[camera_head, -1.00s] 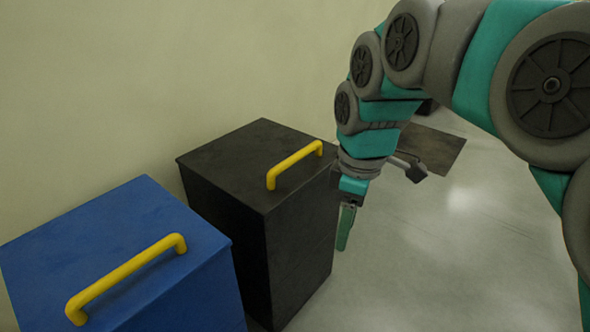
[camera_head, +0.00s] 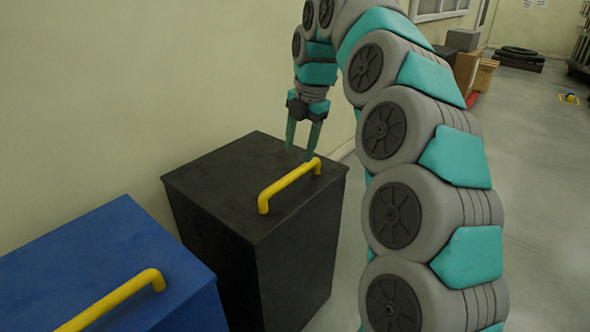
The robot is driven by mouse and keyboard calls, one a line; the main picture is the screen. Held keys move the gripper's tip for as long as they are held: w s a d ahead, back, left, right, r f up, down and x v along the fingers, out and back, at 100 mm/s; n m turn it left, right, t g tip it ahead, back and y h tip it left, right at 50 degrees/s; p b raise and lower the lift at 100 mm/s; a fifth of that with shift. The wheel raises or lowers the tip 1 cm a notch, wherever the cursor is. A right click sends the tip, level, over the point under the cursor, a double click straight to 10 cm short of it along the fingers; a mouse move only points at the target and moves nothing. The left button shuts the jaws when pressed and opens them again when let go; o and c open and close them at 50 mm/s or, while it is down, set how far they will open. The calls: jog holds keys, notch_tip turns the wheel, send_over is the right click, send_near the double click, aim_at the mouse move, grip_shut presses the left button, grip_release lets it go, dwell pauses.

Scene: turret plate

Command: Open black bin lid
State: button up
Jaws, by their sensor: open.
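The black bin (camera_head: 275,270) stands against the wall with its flat lid (camera_head: 215,175) shut. A yellow bar handle (camera_head: 285,188) runs along the lid's right side, near its edge. My gripper (camera_head: 299,155) points down over the far part of the lid with its two green fingers apart and nothing between them. The right fingertip appears close to the handle's far end; I cannot tell whether it touches.
A blue bin (camera_head: 110,265) with its own yellow handle (camera_head: 115,300) stands to the left of the black bin. The wall (camera_head: 130,80) is close behind both. Boxes (camera_head: 465,65) stand farther back; open floor (camera_head: 540,180) lies to the right.

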aim_at(294, 173)
jog(key=f, duration=0.4)
jog(key=w+a+f, duration=0.1)
jog(key=f, duration=0.2)
jog(key=shift+r, duration=0.1)
jog(key=shift+s, duration=0.1)
jog(key=shift+c, duration=0.2)
grip_shut()
dwell(1.0)
